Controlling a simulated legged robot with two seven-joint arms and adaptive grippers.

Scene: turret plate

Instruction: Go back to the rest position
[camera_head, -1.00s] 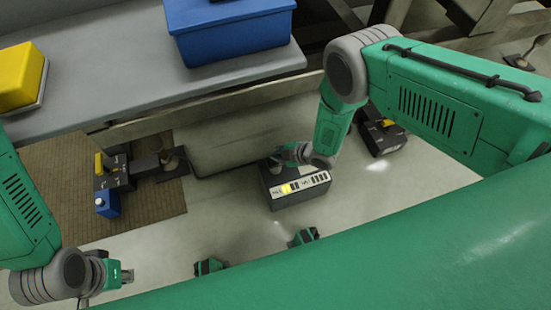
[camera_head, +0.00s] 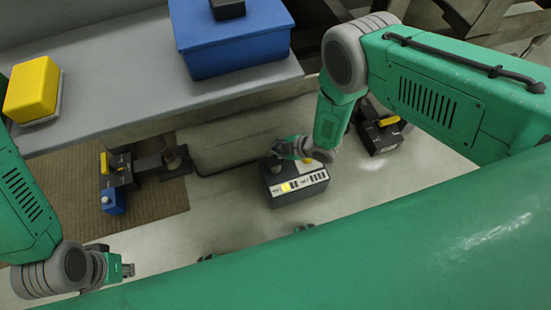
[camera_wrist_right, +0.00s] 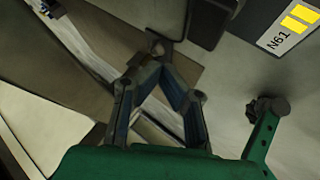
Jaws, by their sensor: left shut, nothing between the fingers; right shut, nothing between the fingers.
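My left gripper (camera_head: 128,269) is at the lower left of the head view, shut and empty, clear of other things. My right gripper (camera_head: 280,147) is in the middle of the head view, just above the back of a dark box with a white label strip and yellow mark (camera_head: 298,186). In the right wrist view my right gripper (camera_wrist_right: 155,72) has its fingers together with nothing between them. Part of the label, reading N61 (camera_wrist_right: 284,36), shows at the upper right there. Whether the gripper touches the box is not clear.
A dark box with a yellow handle (camera_head: 380,132) stands right of my right forearm. A yellow-handled block with a blue part (camera_head: 114,204) is on the brown mat (camera_head: 163,213). A grey bench (camera_head: 100,95) holds a blue box (camera_head: 235,50) and a yellow block (camera_head: 31,91).

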